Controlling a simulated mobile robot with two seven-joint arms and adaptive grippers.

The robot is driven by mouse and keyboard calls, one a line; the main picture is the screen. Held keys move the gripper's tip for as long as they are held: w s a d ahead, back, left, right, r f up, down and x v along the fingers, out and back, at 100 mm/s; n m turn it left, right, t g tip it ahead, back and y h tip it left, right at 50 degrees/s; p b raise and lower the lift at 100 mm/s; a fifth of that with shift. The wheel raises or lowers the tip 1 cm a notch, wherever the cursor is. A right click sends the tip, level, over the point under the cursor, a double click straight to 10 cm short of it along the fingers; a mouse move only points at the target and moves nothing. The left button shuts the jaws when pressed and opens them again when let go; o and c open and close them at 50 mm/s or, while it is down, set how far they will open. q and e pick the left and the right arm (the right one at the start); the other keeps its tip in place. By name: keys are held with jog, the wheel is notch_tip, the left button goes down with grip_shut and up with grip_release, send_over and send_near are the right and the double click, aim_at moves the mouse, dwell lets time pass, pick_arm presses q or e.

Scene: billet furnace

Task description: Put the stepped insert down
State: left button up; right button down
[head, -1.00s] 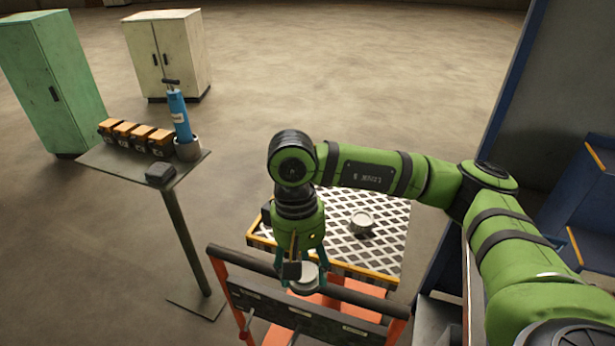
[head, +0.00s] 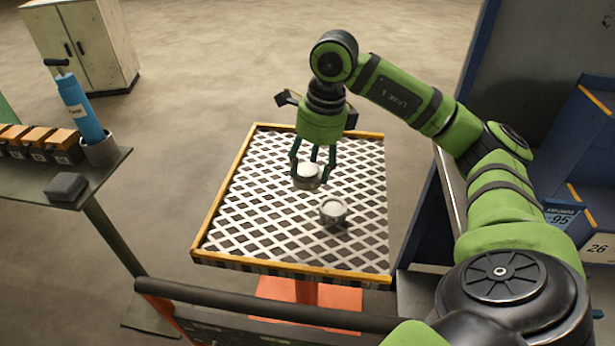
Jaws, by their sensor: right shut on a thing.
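My right gripper (head: 314,168) points down over the far half of a lattice-topped table (head: 260,220). It is shut on a pale round stepped insert (head: 308,172), held between its fingers. I cannot tell whether the insert touches the lattice or hangs just above it. A second pale round metal piece (head: 333,211) sits on the lattice, nearer to me and a little to the right. My left gripper is not in view.
A dark rail (head: 250,303) crosses in front of the table. At left, a shelf (head: 110,165) holds a blue cylinder (head: 80,110), several orange-topped boxes and a dark block (head: 67,187). A blue rack (head: 590,140) stands at right. The lattice's left and near parts are clear.

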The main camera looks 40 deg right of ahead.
jog(key=d+m+b, duration=0.2)
jog(key=d+m, duration=0.3)
jog(key=m, duration=0.2)
jog(key=m+h+p, duration=0.1)
jog(key=m+p, duration=0.1)
jog(key=p, duration=0.2)
send_over(280, 208)
jog(key=f, duration=0.6)
jog(key=shift+s+f, duration=0.25)
jog(key=shift+f, duration=0.1)
jog(key=shift+f+p, duration=0.4)
jog(key=shift+f, duration=1.65)
jog(key=shift+c, duration=1.6)
grip_release()
jog(key=shift+s+a+f, duration=0.1)
jog(key=shift+r, duration=0.65)
notch_tip(280, 208, up, 11)
jog(key=s+b, duration=0.1)
jog(key=shift+s, duration=0.4)
